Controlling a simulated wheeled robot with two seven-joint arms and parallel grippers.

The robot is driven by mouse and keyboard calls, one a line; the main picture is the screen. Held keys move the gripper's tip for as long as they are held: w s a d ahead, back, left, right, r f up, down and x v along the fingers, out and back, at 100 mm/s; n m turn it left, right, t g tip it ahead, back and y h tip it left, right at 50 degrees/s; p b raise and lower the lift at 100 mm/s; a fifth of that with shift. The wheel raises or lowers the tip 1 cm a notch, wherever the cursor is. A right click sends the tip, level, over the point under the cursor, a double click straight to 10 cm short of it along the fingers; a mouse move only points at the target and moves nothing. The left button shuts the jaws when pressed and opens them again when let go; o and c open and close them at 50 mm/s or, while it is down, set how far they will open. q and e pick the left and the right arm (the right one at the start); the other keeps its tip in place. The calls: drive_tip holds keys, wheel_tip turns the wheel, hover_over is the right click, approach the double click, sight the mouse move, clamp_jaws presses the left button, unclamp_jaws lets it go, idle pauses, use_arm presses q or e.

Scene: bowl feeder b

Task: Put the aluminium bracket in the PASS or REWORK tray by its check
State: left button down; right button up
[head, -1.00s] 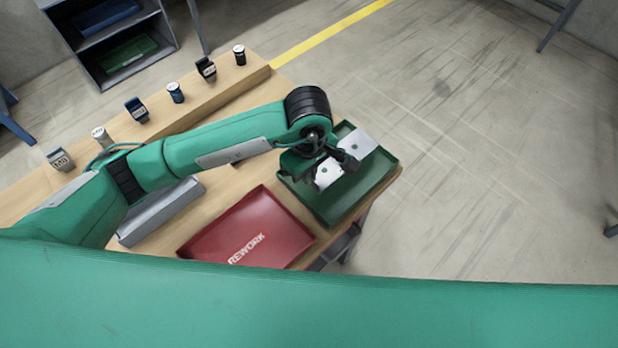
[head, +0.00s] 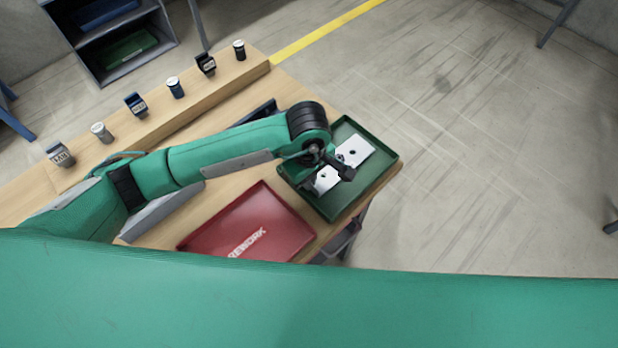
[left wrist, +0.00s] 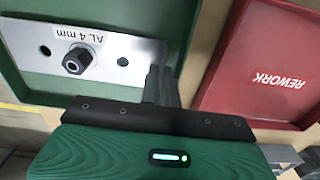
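The aluminium bracket (head: 358,147) is a pale metal plate with holes, over the green tray (head: 335,211). In the left wrist view the bracket (left wrist: 32,70) carries a label "AL 4 mm" and a dark hex fitting. My left gripper (left wrist: 163,86) is at the bracket's right end there, its dark fingers close together on it. In the head view the left gripper (head: 330,172) partly covers the bracket. I cannot tell whether the plate rests on the tray floor. The red REWORK tray (head: 215,240) is empty. No lettering shows on the green tray. My right gripper is out of view.
A raised wooden ledge (head: 200,113) at the back holds several small labelled blocks and cylinders. A grey bin (head: 150,215) lies partly under my left arm. A dark blue object (head: 262,110) stands behind the arm. The green tray is near the table's right edge.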

use_arm(q)
drive_tip(key=shift+f, duration=0.35)
drive_tip(key=shift+s, duration=0.1)
drive_tip(key=c, duration=1.9)
unclamp_jaws()
drive_tip(key=shift+c, duration=0.2)
drive_tip(key=shift+r, duration=0.15)
drive_tip(key=shift+r+p, duration=0.85)
drive_tip(key=shift+p, duration=0.1)
drive_tip(key=shift+r+b, duration=0.7)
drive_tip(key=shift+b, duration=0.2)
wheel_tip(320, 180, up, 10)
drive_tip(key=b, duration=0.2)
drive_tip(key=shift+b, duration=0.35)
